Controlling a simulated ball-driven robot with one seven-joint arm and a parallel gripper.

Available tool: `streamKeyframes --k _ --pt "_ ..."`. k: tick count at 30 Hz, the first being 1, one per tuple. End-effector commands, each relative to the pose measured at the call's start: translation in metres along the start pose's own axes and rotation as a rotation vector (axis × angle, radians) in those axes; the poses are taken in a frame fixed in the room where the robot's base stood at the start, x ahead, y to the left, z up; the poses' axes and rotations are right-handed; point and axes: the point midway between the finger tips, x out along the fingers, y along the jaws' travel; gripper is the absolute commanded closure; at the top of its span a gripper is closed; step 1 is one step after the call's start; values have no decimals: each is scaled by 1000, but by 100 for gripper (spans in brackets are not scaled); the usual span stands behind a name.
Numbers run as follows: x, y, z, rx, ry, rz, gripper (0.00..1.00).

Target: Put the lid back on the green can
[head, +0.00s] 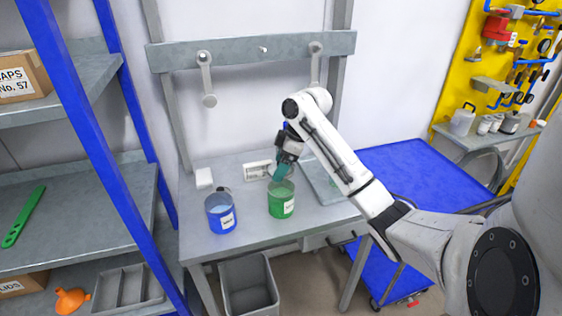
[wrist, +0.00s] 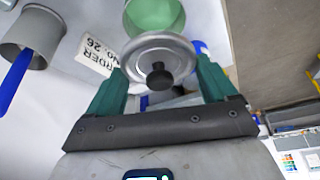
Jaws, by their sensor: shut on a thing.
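The green can (head: 282,200) stands upright on the grey bench with a white label on its front. My gripper (head: 279,172) is just above its open top in the head view. In the wrist view, the green fingers of my gripper (wrist: 160,85) are shut on a round grey lid (wrist: 150,48) with a black knob. The green can (wrist: 155,15) shows beyond the lid, cut off by the frame edge, with pale green inside. The lid looks apart from the can. In the head view I cannot make out the lid.
A blue can (head: 221,213) stands left of the green can. An order card (head: 257,170) stands behind them, and a grey plate (head: 320,180) lies to the right. A grey bin (head: 248,285) is below the bench. A grey cup with a blue handle (wrist: 33,35) shows in the wrist view.

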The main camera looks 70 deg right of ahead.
Motion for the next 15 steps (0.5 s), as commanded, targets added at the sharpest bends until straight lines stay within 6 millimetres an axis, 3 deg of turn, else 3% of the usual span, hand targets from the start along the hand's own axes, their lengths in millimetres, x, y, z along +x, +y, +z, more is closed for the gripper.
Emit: streamKeyframes --k 15 --pt "43 0 18 0 1 -1 44"
